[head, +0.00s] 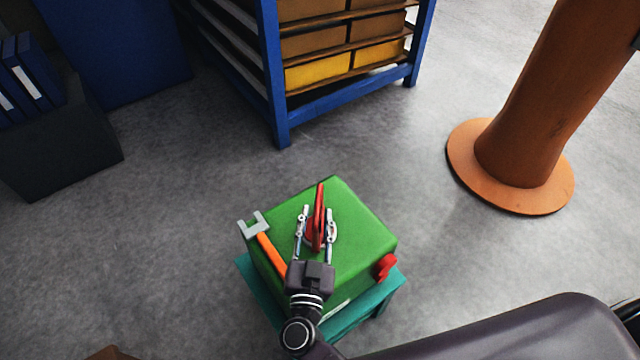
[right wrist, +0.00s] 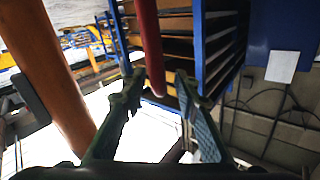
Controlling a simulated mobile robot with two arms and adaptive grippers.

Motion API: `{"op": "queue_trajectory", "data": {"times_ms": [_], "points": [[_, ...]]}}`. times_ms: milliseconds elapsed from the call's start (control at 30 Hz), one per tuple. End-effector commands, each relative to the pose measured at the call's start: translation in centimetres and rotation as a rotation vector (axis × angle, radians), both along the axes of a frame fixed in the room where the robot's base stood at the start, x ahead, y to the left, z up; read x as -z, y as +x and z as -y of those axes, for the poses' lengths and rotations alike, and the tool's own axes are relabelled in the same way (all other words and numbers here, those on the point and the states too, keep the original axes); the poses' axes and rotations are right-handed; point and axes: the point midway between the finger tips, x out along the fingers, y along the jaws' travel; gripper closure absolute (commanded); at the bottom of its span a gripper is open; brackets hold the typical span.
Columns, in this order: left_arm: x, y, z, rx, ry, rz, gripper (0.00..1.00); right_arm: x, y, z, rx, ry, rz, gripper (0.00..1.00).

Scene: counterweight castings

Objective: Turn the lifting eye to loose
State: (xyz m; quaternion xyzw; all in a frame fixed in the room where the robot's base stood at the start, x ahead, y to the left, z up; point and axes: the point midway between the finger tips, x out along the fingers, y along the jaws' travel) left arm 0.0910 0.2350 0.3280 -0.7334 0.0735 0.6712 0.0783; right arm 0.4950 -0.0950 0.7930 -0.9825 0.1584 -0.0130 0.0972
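A green casting (head: 355,225) sits on a teal stand (head: 385,300) in the head view. A red lifting eye (head: 320,195) stands up from its top, seen nearly edge-on, above a round base partly hidden by my fingers. My right gripper (head: 318,211) reaches over the casting from the front, its fingers apart on either side of the eye. In the right wrist view a red bar (right wrist: 149,45), apparently the eye, shows between the spread fingers (right wrist: 160,90), with gaps visible beside it. Contact cannot be told. My left gripper is not in view.
A grey forked tool head (head: 253,224) with an orange handle (head: 271,255) is at the casting's left edge. A red knob (head: 385,266) is on its right side. A blue shelf rack (head: 282,110) stands behind, an orange column (head: 530,135) at the right. Floor between is clear.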

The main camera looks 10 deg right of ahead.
Motion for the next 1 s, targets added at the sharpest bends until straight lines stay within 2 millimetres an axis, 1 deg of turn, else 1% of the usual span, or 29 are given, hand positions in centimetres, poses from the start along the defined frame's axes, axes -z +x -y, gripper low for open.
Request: {"op": "queue_trajectory", "data": {"times_ms": [200,400,533,800,867,1000], "points": [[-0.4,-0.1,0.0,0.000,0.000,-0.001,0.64,-0.2,3.4,1.2,0.000,-0.003,0.005,0.71],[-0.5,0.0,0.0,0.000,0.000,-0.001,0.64,-0.1,5.9,2.0,0.000,-0.002,0.003,0.71],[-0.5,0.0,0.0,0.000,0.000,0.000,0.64,-0.1,6.7,2.3,-0.001,-0.002,0.002,0.71],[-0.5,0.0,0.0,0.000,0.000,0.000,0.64,0.0,6.8,2.3,0.000,-0.001,0.001,0.71],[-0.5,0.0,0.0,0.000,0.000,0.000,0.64,0.0,6.8,2.3,0.000,-0.001,0.001,0.77],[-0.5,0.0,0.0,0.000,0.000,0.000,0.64,0.0,6.8,2.3,0.000,-0.001,0.001,0.92]]}}
